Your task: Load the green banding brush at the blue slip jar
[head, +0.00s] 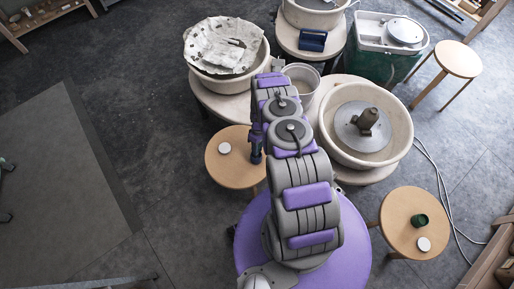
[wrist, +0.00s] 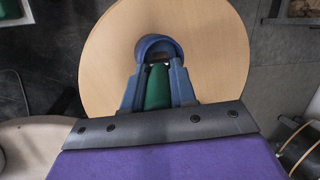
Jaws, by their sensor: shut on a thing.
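My gripper (wrist: 157,85) is shut on the green banding brush (wrist: 157,88), whose green handle shows between the two blue-grey fingers. The blue slip jar (wrist: 158,42) is just beyond the fingertips on a round wooden stool (wrist: 220,60). The brush's far end is at the jar; I cannot tell whether it is inside or above the rim. In the head view my gripper (head: 256,150) points down at the right side of the left stool (head: 235,172); the brush and jar cannot be made out there.
A white disc (head: 224,148) lies on the left stool. Pottery wheels stand behind, including the right one (head: 366,130) and one with a cloth-covered basin (head: 225,48). A right stool (head: 390,215) carries a dark green cup (head: 420,221) and a white disc (head: 424,244). Floor at left is clear.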

